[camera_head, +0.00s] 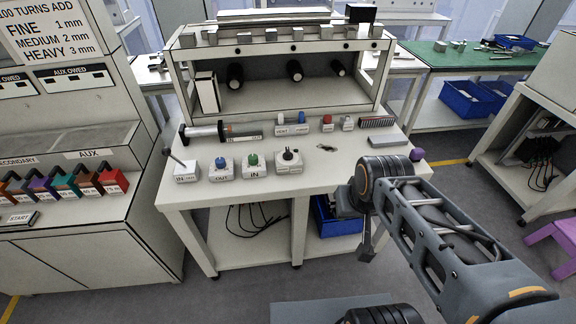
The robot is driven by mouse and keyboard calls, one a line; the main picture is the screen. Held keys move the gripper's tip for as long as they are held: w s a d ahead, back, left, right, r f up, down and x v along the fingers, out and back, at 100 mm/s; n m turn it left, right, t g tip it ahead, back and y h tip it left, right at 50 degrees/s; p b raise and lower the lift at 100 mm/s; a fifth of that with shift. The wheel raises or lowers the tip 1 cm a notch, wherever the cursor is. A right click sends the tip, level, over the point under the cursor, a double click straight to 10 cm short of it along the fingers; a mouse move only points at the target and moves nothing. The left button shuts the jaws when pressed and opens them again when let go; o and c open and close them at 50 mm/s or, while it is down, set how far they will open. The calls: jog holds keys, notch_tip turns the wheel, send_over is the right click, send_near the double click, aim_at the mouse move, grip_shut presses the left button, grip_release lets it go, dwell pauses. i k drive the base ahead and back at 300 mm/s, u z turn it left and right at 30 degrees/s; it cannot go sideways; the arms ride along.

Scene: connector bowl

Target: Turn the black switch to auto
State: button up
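A black rotary switch (288,155) sits on a small white box on the front part of the white workbench (350,173). Its knob stands upright on the box. The label on its box is too small to read, so I cannot tell its position. My gripper (367,252) hangs beyond the bench's front edge, to the right of and nearer than the switch, apart from it. It is small and seen from the side, so I cannot tell whether its fingers are open or shut.
Left of the switch are a box with a green button (252,160), one with a blue button (220,163), and a lever box (184,172). A dark tool (327,148) lies to its right. A shelf rack (280,70) stands behind. A blue bin (338,217) sits below.

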aim_at(287, 156)
jog(key=u, duration=0.6)
jog(key=i, duration=0.9)
jog(key=z, duration=0.05)
